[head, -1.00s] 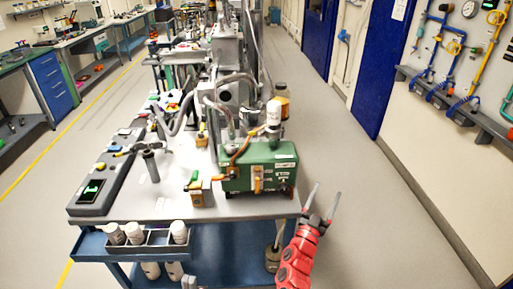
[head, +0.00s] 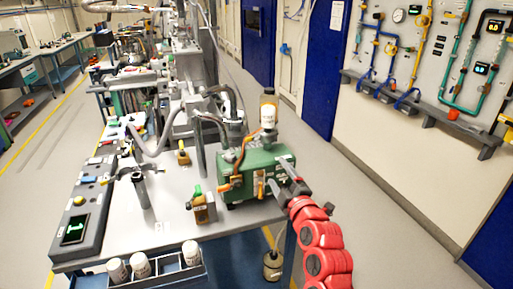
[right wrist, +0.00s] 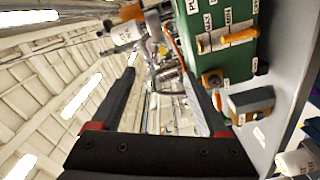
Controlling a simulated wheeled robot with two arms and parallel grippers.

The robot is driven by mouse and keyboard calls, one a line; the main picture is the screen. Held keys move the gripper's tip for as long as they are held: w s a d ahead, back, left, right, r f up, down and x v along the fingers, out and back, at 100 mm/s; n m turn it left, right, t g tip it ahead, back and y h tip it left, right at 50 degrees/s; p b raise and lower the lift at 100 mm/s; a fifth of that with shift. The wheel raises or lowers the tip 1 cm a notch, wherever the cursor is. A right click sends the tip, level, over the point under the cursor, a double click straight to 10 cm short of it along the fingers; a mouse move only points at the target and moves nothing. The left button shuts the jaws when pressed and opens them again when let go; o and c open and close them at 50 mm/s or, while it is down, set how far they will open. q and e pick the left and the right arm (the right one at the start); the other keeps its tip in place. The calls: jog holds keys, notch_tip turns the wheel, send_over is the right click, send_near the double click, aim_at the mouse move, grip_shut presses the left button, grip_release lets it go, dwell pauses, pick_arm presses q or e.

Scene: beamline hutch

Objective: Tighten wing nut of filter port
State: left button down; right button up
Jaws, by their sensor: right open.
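The green pump box (head: 254,180) stands at the right end of the cart top. A white-and-amber bottle (head: 268,112) rises from its top, with an orange hose beside it. I cannot clearly pick out the wing nut or filter port. My right gripper (head: 283,178) is beside the pump's right end, and the picture does not settle whether it touches. In the right wrist view its two dark fingers (right wrist: 162,85) are spread with nothing gripped between them. The pump (right wrist: 235,62) shows there at the right, with its level gauge (right wrist: 228,40) and a round brass fitting (right wrist: 212,78).
A small brass block (head: 204,211) with a green top stands in front of the pump. A grey control box (head: 80,215) lies along the cart's left edge. A bottle rack (head: 160,270) hangs at the front.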

aim_at(257, 141)
jog(key=p+x, duration=0.4)
jog(key=x, duration=1.1)
jog(key=shift+w+a, duration=0.1)
jog(key=shift+w, duration=0.2)
jog(key=shift+w+a+f+p, duration=0.15)
jog(key=shift+w+p, duration=0.15)
jog(key=shift+w, duration=0.3)
